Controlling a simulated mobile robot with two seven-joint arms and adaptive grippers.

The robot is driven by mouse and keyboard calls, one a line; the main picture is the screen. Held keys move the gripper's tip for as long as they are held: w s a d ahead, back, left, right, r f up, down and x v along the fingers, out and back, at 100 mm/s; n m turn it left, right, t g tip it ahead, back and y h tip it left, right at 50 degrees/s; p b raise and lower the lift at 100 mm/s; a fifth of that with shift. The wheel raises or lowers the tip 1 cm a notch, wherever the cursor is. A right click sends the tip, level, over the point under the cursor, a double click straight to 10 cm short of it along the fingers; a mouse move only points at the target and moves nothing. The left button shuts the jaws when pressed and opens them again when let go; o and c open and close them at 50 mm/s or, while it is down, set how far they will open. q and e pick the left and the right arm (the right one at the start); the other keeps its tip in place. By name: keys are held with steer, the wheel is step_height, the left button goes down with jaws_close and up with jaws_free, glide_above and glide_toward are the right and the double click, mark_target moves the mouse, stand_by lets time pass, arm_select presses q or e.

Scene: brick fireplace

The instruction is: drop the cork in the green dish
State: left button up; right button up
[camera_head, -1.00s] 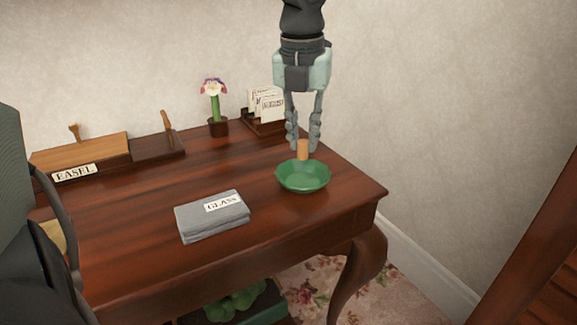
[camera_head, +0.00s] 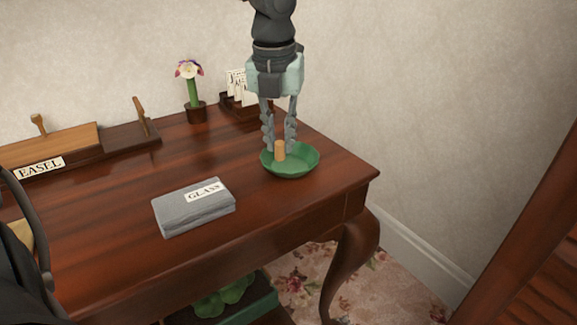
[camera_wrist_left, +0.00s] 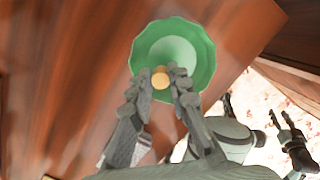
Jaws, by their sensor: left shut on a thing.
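The cork (camera_head: 280,151) is a small tan cylinder, upright between the fingertips of my left gripper (camera_head: 279,143). The left gripper is shut on it and points down from above. The green dish (camera_head: 302,163) is a shallow faceted bowl near the right end of the desk. The cork's lower end is within the dish's outline; whether it touches the bottom I cannot tell. In the left wrist view the cork (camera_wrist_left: 160,77) shows end-on between the fingertips, over the near part of the dish (camera_wrist_left: 203,55). Dark finger-like parts, perhaps my right gripper (camera_wrist_left: 287,138), show there at the lower right.
A grey folded cloth labelled GLASS (camera_head: 190,213) lies left of the dish. The desk's right edge is close to the dish.

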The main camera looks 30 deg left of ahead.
arm_select(q)
steer(key=shift+f, duration=0.1)
steer(key=o, duration=0.8)
steer(key=shift+o, duration=0.2)
step_height(320, 180, up, 12)
steer(key=s, duration=0.1)
steer(key=shift+s+d, duration=0.35)
steer(key=shift+f, duration=0.1)
